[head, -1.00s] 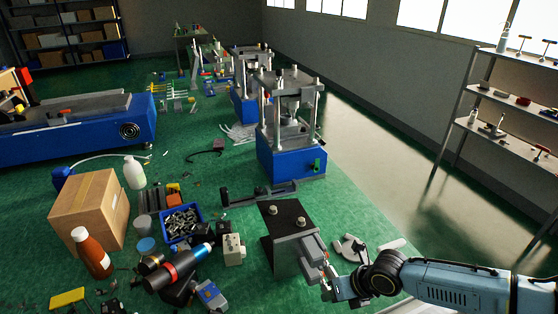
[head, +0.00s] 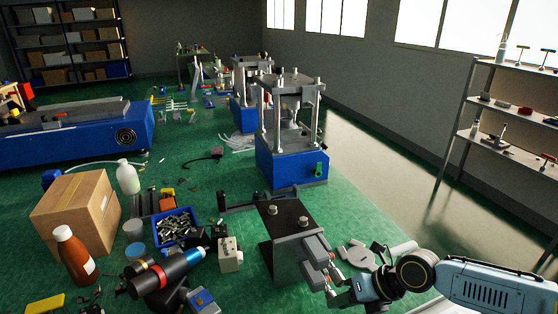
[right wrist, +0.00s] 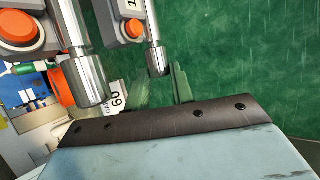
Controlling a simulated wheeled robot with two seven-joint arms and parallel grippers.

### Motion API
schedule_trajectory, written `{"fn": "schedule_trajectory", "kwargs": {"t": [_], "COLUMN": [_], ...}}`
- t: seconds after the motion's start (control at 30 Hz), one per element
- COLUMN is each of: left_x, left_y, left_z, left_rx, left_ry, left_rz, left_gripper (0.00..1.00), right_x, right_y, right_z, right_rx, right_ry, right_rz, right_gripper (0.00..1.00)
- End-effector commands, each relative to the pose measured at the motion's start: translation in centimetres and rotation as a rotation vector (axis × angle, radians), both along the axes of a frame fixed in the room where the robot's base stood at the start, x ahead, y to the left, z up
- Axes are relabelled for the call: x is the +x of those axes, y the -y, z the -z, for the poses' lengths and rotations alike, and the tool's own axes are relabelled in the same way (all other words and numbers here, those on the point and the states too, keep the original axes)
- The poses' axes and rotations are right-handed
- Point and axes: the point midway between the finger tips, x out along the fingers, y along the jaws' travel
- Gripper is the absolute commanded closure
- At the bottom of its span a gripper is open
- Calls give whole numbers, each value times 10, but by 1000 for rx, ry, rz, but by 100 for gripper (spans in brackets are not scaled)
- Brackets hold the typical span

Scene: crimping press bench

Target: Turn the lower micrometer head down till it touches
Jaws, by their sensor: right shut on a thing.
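The upper micrometer head (head: 315,246) and the lower micrometer head (head: 315,278) stick out from the right side of a dark-topped grey block (head: 288,255). In the right wrist view they show as grey bodies with orange buttons and bright cylindrical barrels. My right gripper (head: 338,292) is at the lower head's outer end in the head view. Its thin fingers (right wrist: 160,88) stand either side of the right-hand barrel (right wrist: 157,58), shut on what appears to be the lower head. The other barrel (right wrist: 90,80) is left of the fingers. The tip contact is hidden.
A grey flat part (head: 357,257) lies just behind my right gripper. A blue press (head: 291,160) stands beyond the block. A blue bin of metal parts (head: 154,238) and a cardboard box (head: 75,212) are at left. Shelving (head: 505,95) stands at right.

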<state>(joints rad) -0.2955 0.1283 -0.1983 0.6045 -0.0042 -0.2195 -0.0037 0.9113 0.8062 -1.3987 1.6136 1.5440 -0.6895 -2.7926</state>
Motion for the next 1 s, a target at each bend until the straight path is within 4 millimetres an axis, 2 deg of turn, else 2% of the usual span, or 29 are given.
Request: {"fn": "schedule_trajectory", "kwargs": {"t": [0.07, 0.1, 0.23, 0.57, 1.0], "left_x": [0, 1, 1, 6, 6], "left_y": [0, 0, 2, 17, 11], "left_z": [-1, -1, -1, -2, -16], "left_rx": [1, 0, -2, -22, -14], "left_ry": [1, 1, 3, 12, 11], "left_rz": [0, 0, -1, -6, -3], "left_gripper": [55, 55, 55, 55, 55], "right_x": [1, 1, 1, 0, -8], "right_y": [1, 1, 1, 3, 29], "right_z": [-1, -1, -1, -4, -38], "right_rx": [0, -1, -2, -2, 0], "right_ry": [0, 1, 1, 1, 2], "right_rz": [2, 3, 1, 1, 1], "right_gripper": [95, 71, 55, 55, 55]}}
